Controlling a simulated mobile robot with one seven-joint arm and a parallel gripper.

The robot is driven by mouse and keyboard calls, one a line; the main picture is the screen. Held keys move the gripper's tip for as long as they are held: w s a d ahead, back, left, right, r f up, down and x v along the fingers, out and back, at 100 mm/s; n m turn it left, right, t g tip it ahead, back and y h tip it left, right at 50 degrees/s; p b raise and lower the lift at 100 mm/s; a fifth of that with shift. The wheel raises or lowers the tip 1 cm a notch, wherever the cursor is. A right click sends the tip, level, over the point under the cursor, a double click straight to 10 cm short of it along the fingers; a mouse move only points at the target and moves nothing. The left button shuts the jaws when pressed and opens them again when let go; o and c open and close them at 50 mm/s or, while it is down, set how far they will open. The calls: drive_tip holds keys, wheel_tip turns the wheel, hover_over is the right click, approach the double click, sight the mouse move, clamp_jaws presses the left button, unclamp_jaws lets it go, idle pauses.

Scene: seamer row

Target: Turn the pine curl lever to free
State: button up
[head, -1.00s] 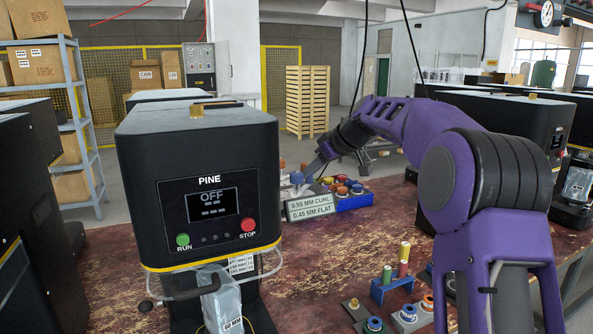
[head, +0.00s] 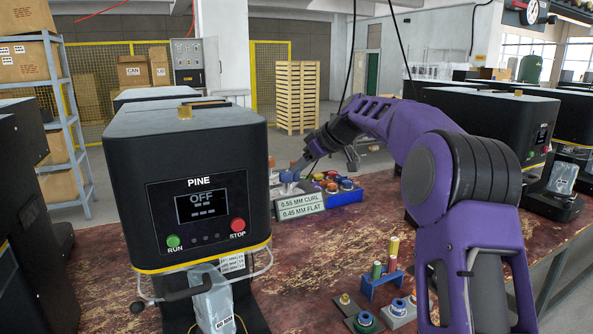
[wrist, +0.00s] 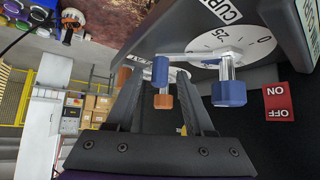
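The PINE seamer (head: 190,128) is a black machine reading OFF. A similar blue post (wrist: 228,93) stands at right below a white dial (wrist: 235,48) marked 0 and 25, beside a partly cut-off label starting CU. In the head view, my fingertips are hard to make out beyond the seamer.
A sign (head: 300,206) reads 0.55 MM CURL, 0.45 MM FLAT. Behind it is a blue bin (head: 346,197) of coloured parts. A red ON/OFF plate (wrist: 279,101) shows in the wrist view.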

drive_tip(key=v, duration=1.7)
drive_tip(key=shift+s, duration=0.15)
